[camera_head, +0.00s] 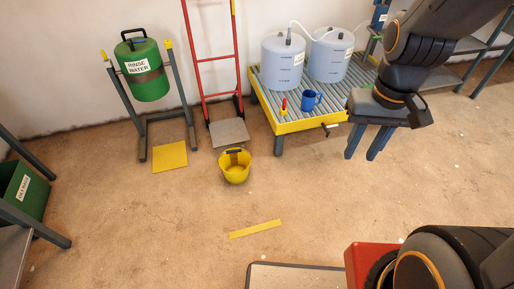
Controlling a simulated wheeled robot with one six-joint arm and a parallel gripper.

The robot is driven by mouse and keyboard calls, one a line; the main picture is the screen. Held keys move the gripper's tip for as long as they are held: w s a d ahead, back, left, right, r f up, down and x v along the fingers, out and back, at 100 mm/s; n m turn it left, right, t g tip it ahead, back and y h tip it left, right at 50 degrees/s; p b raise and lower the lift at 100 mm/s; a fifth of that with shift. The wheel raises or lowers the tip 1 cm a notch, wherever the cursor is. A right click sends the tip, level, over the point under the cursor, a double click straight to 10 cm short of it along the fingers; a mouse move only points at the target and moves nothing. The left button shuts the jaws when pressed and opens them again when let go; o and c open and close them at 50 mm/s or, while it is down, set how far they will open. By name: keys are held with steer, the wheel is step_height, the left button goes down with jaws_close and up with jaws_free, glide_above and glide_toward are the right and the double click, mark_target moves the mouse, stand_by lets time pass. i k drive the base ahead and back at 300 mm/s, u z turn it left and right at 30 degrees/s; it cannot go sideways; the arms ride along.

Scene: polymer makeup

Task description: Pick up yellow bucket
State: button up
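The yellow bucket (235,173) stands upright on the floor near the middle of the view, just in front of the hand truck's plate. A dark handle or grip shows at its rim. My gripper (366,139) is at the upper right, pointing down, with two blue-grey fingers spread apart and nothing visible between them. It is well to the right of the bucket and apart from it.
A yellow platform (291,126) with rollers holds two drums and a blue mug (311,100). A red hand truck (218,62) leans on the wall. A green rinse water drum (144,72) hangs in a stand. Floor in front of the bucket is mostly clear, with a yellow strip (256,229).

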mark_target(235, 163)
steer(key=u, duration=0.05)
steer(key=i, duration=1.2)
steer(key=u, duration=0.2)
